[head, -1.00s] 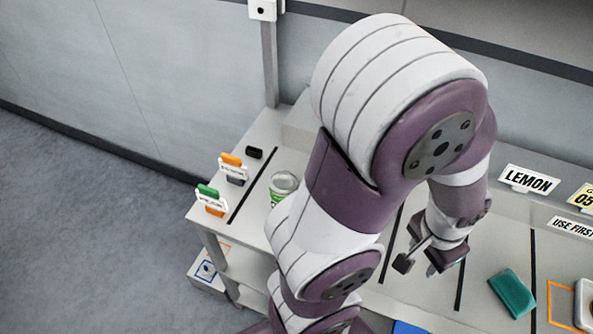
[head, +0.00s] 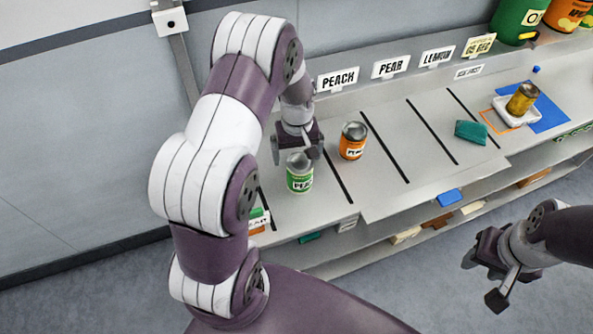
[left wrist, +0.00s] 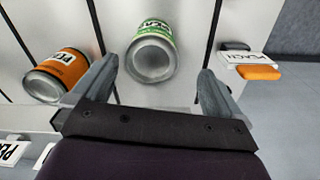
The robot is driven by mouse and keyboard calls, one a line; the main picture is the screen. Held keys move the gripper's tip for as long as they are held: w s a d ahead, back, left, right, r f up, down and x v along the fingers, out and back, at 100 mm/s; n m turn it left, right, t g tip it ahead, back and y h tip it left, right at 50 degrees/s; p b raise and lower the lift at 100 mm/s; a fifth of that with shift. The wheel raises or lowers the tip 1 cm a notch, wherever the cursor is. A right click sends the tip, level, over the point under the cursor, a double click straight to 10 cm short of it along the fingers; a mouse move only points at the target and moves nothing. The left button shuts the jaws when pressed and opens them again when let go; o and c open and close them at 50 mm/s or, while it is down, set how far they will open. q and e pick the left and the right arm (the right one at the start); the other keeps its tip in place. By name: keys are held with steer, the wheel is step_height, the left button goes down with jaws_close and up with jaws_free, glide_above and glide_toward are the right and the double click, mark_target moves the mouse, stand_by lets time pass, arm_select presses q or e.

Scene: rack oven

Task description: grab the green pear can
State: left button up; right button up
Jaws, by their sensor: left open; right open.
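The green pear can (head: 300,176) stands upright on the shelf in the leftmost lane, in front of the PEACH sign. Its label reads PEA, partly cut off. My left gripper (head: 297,158) is open just behind and above it in the head view. In the left wrist view the can (left wrist: 152,52) lies beyond the gap between the open fingers (left wrist: 158,92), apart from both. My right gripper (head: 487,281) is open and empty in front of the shelf at the lower right.
An orange can (head: 353,141) stands close to the right of the left gripper. Signs (head: 338,79) line the back. Lanes between are clear.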

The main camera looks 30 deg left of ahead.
mark_target(301, 162)
arm_select(q)
steer(key=f, duration=0.1)
steer(key=w+f, duration=0.1)
steer(key=f+p, duration=0.1)
steer(key=f, duration=0.1)
steer(key=shift+w+d+f, duration=0.1)
steer(key=shift+w+d, duration=0.05)
steer(key=shift+d, duration=0.2)
step_height(301, 162, down, 4)
steer(key=shift+a+f+p, duration=0.1)
steer(key=shift+a+p, duration=0.05)
steer(key=shift+p, duration=0.85)
steer(key=shift+a+f, duration=0.2)
steer(key=shift+f, duration=0.15)
steer(key=shift+d, duration=0.2)
steer(key=c, duration=0.4)
steer(key=shift+w+r, duration=0.1)
steer(key=c, duration=0.9)
arm_select(e)
steer(key=r, duration=0.2)
steer(key=w+r, duration=0.1)
steer(key=shift+d, duration=0.25)
